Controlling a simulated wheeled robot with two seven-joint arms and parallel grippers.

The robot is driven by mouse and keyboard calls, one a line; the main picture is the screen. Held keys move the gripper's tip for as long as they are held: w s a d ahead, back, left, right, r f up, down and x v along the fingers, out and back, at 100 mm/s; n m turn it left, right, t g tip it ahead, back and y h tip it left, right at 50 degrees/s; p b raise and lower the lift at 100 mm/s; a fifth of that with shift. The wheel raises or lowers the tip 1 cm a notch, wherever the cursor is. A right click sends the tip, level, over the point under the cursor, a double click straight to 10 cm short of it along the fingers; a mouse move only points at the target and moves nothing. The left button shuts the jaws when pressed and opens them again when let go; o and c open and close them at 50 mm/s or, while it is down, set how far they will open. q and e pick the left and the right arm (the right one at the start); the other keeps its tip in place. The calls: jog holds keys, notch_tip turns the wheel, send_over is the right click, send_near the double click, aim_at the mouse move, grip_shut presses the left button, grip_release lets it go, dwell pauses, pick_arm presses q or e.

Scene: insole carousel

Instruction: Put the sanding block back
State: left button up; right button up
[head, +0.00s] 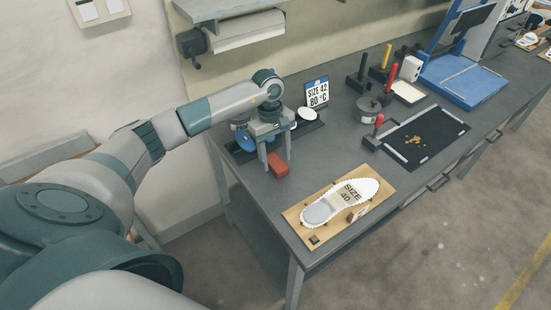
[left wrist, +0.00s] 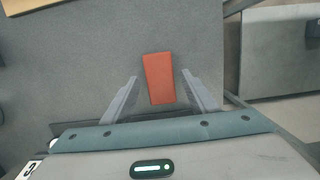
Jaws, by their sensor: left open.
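The red sanding block (head: 279,168) lies on the grey workbench near its left end. My left gripper (head: 277,160) points down at the block, with its fingers apart. In the left wrist view the block (left wrist: 159,72) lies between the lines of the two open fingers (left wrist: 160,77), with a gap on each side. The block extends past the fingertips there. I cannot tell exactly how high the fingertips are above the bench. My right gripper is not in view.
A dark tray (head: 243,153) with a blue round item is behind my gripper, near the "SIZE 42 80 °C" sign (head: 317,92). A wooden board (head: 300,228) with a white "SIZE 40" insole (head: 340,202) lies in front. A black mat (head: 425,138) and red-handled tools are to the right.

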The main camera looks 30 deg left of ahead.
aim_at(273, 158)
pick_arm(q)
notch_tip(273, 158, up, 11)
jog(key=a+b, duration=0.1)
jog(key=b, duration=0.3)
jog(key=shift+w+a, duration=0.3)
dwell(0.8)
